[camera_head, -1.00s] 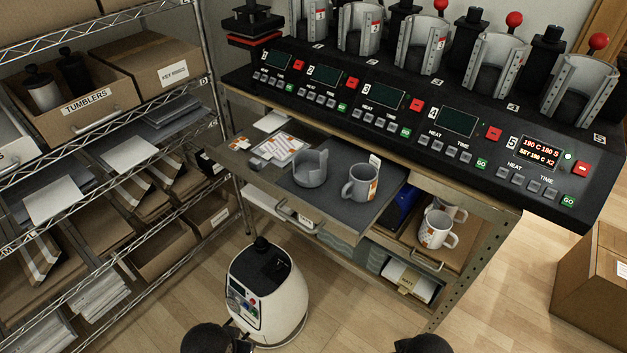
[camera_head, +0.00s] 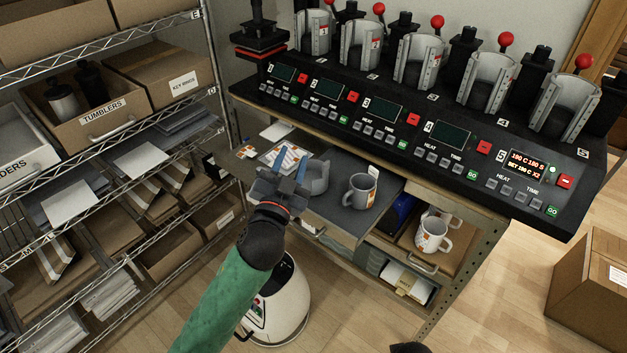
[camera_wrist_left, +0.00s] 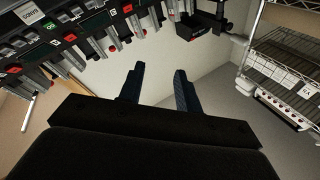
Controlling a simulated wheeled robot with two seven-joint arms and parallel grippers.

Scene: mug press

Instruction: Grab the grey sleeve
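The grey sleeve (camera_head: 318,176) is a short, open-topped grey cuff standing on the grey pull-out tray (camera_head: 342,218), left of a grey mug with an orange print (camera_head: 359,191). My left gripper (camera_head: 290,172) is in front of the sleeve in the head view and hides its left part. Its two blue-grey fingers are apart with nothing seen between them. In the left wrist view the fingers (camera_wrist_left: 157,88) are also apart and empty, and the sleeve does not show there. My right gripper is not clearly visible; only a dark piece shows at the bottom edge.
The mug press (camera_head: 400,120) with several heating stations runs along the bench behind the tray. White mugs (camera_head: 433,234) stand in an open drawer at the right. Wire shelving with a tumblers box (camera_head: 100,112) stands left. A white canister (camera_head: 283,300) stands on the floor below.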

